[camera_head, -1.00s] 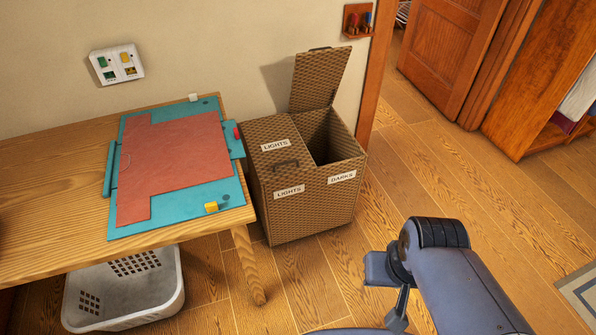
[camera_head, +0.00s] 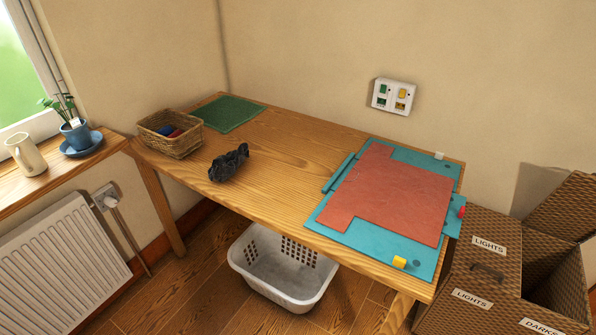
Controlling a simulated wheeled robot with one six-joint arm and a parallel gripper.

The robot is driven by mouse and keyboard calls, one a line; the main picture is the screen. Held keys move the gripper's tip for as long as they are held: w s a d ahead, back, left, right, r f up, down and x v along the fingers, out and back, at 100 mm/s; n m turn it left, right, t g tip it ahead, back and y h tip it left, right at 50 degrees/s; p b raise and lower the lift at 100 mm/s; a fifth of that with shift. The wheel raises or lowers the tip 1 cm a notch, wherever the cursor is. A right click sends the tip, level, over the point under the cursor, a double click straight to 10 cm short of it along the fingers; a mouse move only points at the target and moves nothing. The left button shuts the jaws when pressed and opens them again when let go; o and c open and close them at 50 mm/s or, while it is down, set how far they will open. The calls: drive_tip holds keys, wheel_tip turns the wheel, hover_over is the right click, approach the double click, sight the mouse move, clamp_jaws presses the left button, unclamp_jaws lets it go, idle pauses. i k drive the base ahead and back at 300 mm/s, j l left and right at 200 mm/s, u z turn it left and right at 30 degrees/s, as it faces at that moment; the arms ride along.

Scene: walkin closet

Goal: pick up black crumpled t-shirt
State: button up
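The black crumpled t-shirt (camera_head: 229,162) lies in a small dark heap on the wooden table (camera_head: 280,147). It is near the table's front edge, left of the middle, just right of a wicker basket. Bare tabletop surrounds it. My gripper is not in view now, so its state does not show.
The wicker basket (camera_head: 170,133) holds folded items, beside a green mat (camera_head: 228,113). A teal board with a red sheet (camera_head: 395,192) covers the table's right. A white laundry basket (camera_head: 284,268) is below. A hamper (camera_head: 500,275) stands right, a radiator (camera_head: 62,262) left.

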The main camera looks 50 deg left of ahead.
sight(222, 166)
drive_tip(key=u, duration=2.45)
